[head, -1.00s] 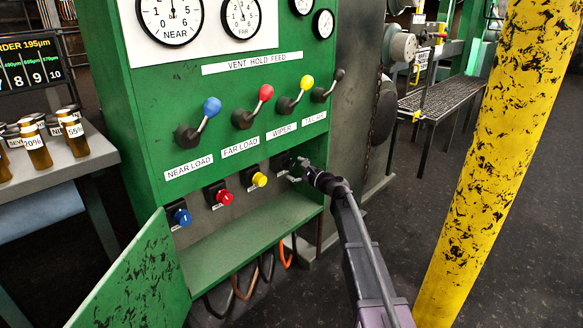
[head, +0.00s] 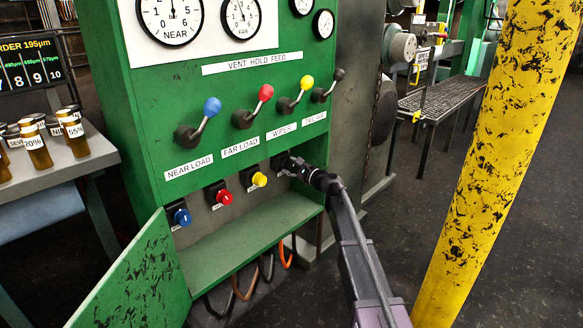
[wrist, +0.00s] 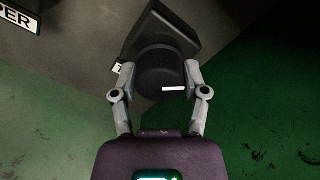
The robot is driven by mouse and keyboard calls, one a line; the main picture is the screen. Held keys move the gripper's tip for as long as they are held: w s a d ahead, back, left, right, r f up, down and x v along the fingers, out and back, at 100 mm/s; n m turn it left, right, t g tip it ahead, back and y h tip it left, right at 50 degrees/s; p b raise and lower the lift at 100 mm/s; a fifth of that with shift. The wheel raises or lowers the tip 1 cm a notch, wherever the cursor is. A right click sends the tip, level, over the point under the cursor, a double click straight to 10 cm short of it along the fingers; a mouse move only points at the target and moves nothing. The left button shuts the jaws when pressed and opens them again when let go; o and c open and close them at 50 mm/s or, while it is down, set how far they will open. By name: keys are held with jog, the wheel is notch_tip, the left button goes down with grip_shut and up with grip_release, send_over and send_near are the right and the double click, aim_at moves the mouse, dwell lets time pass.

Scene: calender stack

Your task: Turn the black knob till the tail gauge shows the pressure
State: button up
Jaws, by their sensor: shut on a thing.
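The black knob (wrist: 160,72) sits between the two fingers of my gripper (wrist: 160,80) in the wrist view. The fingers are shut on its sides. A short white mark shows on the knob's front, right of its middle. In the head view, my gripper (head: 291,165) is at the right end of the row of knobs, below the TAIL AIR label, and mostly hides the black knob. Two small gauges (head: 323,24) are at the panel's top right; one is cut off by the frame. Their readings are too small to tell, and I cannot tell which is the tail gauge.
Blue (head: 180,215), red (head: 223,196) and yellow (head: 259,179) knobs stand left of my gripper. Several levers (head: 245,116) stick out above them. A green shelf edge (head: 258,238) lies below. A yellow post (head: 485,160) stands to the right.

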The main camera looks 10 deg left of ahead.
jog(key=shift+a+n, duration=0.1)
jog(key=shift+n, duration=0.2)
jog(key=shift+n, duration=2.2)
jog(key=o, duration=1.1)
jog(key=shift+o, duration=0.2)
jog(key=v, duration=1.2)
